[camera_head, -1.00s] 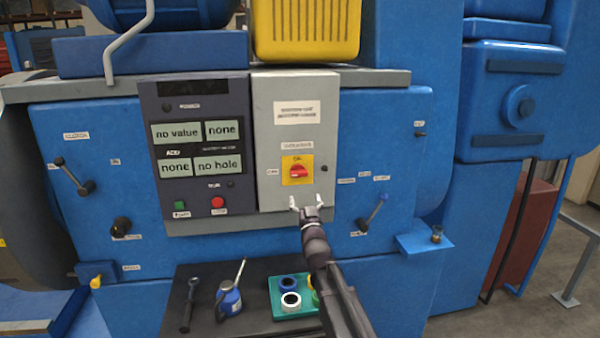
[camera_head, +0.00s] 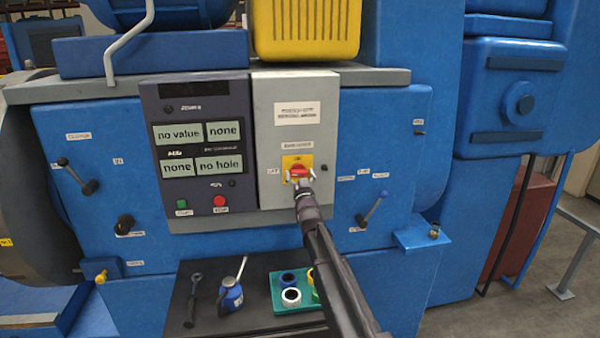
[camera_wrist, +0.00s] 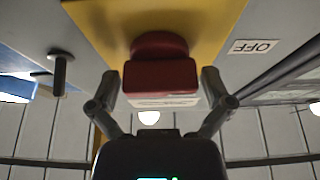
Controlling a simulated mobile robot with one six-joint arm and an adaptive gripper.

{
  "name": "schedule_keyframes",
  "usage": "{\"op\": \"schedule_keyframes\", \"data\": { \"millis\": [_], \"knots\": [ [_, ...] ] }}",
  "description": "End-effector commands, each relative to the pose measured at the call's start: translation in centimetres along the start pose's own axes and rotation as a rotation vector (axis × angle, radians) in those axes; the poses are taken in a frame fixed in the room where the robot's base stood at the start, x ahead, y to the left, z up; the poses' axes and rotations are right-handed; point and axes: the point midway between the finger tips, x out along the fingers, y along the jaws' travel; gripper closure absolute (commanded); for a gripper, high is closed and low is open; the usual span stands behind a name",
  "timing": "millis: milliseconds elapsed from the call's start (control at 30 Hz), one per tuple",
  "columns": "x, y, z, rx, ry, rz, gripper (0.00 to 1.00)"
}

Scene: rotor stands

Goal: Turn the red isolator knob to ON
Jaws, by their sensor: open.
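The red isolator knob (camera_head: 299,171) sits on a yellow plate (camera_head: 288,161) on the grey cabinet door (camera_head: 265,120). In the wrist view the knob (camera_wrist: 160,66) is a red block standing out from the yellow plate (camera_wrist: 215,25). An OFF label (camera_wrist: 254,46) lies beside the plate there. My gripper (camera_head: 300,178) is open right in front of the knob. In the wrist view its two fingers (camera_wrist: 160,88) stand on either side of the knob, with gaps visible. The knob's lower part is partly hidden by my gripper in the head view.
A dark display panel (camera_head: 200,100) with green and red buttons is left of the cabinet. A lever with a blue tip (camera_head: 377,205) is at right. Below is a dark shelf (camera_head: 255,312) with a blue bottle (camera_head: 230,295) and a green tray (camera_head: 278,298) of rings.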

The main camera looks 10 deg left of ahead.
Motion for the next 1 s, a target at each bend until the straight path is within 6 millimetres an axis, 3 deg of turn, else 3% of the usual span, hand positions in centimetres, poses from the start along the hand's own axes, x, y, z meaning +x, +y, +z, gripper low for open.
{"op": "schedule_keyframes", "data": {
  "millis": [200,267,400,433,1000],
  "knots": [
    [-0.02,0.02,0.01,0.000,0.000,0.000,0.00],
    [-0.02,0.02,0.01,0.000,0.000,0.000,0.15],
    [-0.01,0.02,0.01,0.000,0.000,0.000,0.56],
    [-0.01,0.02,0.01,0.000,0.000,0.000,0.62],
    [0.06,0.13,-0.07,0.081,0.000,0.035,0.62]
  ]
}}
